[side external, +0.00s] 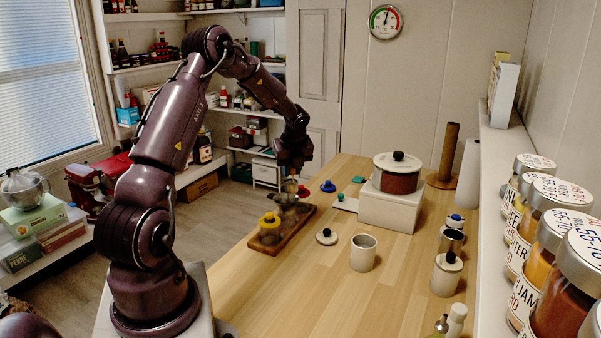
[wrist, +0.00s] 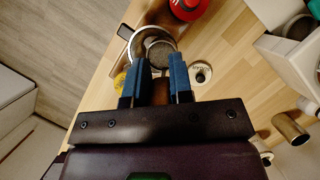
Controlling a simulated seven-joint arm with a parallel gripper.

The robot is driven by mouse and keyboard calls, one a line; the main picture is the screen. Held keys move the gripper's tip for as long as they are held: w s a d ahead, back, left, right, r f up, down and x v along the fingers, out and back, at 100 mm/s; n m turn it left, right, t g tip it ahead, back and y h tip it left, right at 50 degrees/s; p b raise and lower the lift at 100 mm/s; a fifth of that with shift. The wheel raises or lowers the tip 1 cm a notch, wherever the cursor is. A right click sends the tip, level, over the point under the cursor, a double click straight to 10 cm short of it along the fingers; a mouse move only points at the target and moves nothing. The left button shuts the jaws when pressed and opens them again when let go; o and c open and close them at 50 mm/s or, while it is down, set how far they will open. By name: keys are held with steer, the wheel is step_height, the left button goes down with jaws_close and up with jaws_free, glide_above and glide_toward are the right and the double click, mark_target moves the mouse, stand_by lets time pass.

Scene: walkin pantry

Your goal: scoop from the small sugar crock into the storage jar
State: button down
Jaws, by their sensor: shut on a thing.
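My gripper (wrist: 160,72) has its blue fingers shut on the brown handle of a scoop (wrist: 160,88). The scoop's round grey bowl (wrist: 161,53) appears over or inside a pale round vessel (wrist: 139,40), seemingly a crock; I cannot tell whether it touches the contents. In the side view my gripper (side external: 291,186) points down above the wooden tray (side external: 268,246), and the vessel there is partly hidden. An open white jar (side external: 363,254) stands on the counter in front of the tray's right side. Which vessel is the storage jar is not clear.
A lidded pot (side external: 398,178) sits on a white box (side external: 389,207). A lidded white canister (side external: 446,275) and a metal can (side external: 452,241) stand right.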

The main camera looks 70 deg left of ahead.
steer(key=s+t+y, duration=0.1)
steer(key=t, duration=0.1)
steer(key=s+f+n+t, duration=0.1)
steer(key=t, duration=0.2)
steer(key=s+d+f+t+y, duration=0.1)
steer(key=t, duration=0.1)
steer(key=shift+s+f+n+y, duration=0.25)
steer(key=shift+s+n+y, duration=0.05)
steer(key=shift+s+n, duration=0.1)
steer(key=shift+s+d+f+n+t+y, duration=0.1)
steer(key=shift+s+f+n+t+y, duration=0.2)
steer(key=shift+t, duration=0.4)
steer(key=shift+s+d+f+n+t+y, duration=0.1)
steer(key=shift+f+t+y, duration=0.25)
steer(key=shift+t, duration=0.35)
steer(key=shift+s+f+n+t+y, duration=0.25)
steer(key=shift+t+y, duration=0.1)
steer(key=shift+t, duration=0.35)
steer(key=shift+w+r, duration=0.1)
steer(key=shift+w, duration=0.05)
